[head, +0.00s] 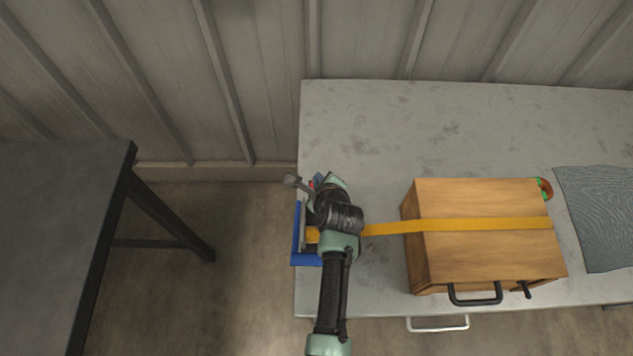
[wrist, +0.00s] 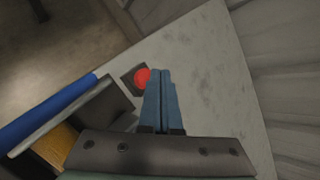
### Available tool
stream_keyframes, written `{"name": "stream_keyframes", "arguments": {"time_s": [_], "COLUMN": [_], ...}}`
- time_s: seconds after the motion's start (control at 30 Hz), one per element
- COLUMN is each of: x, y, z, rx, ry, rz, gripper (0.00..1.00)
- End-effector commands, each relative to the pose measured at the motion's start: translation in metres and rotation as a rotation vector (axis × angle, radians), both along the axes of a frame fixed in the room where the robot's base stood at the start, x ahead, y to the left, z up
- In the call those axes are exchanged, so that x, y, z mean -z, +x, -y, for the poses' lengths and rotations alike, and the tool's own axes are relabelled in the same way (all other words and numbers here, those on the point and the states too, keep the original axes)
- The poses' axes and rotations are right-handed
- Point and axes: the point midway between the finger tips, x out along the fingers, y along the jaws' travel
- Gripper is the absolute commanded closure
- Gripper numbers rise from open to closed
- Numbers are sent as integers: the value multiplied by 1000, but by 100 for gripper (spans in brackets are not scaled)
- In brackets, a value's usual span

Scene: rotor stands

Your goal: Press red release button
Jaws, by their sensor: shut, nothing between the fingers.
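The red release button (wrist: 142,77) shows in the wrist view as a round red cap on a dark square base, on the grey table top. My gripper (wrist: 160,74) is shut and empty, with its two blue fingers side by side. Its fingertips appear just right of the button in the wrist view, partly overlapping the base. I cannot tell whether they touch it. In the head view my gripper (head: 318,182) is over the table's left end, and my arm hides most of that area.
A blue-edged frame (head: 297,230) stands at the table's left edge, close to my gripper. A yellow strap (head: 385,229) runs from there to a wooden box (head: 480,258) with a black handle. A grey mat (head: 600,220) lies at the right. The back of the table (head: 430,120) is clear.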

Motion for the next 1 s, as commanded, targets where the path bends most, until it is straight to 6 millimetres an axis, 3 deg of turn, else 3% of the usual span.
{"name": "stream_keyframes", "arguments": {"time_s": [1.0], "x": [13], "y": [0], "z": [0], "rx": [-1], "ry": [1], "rz": [1], "gripper": [100]}}
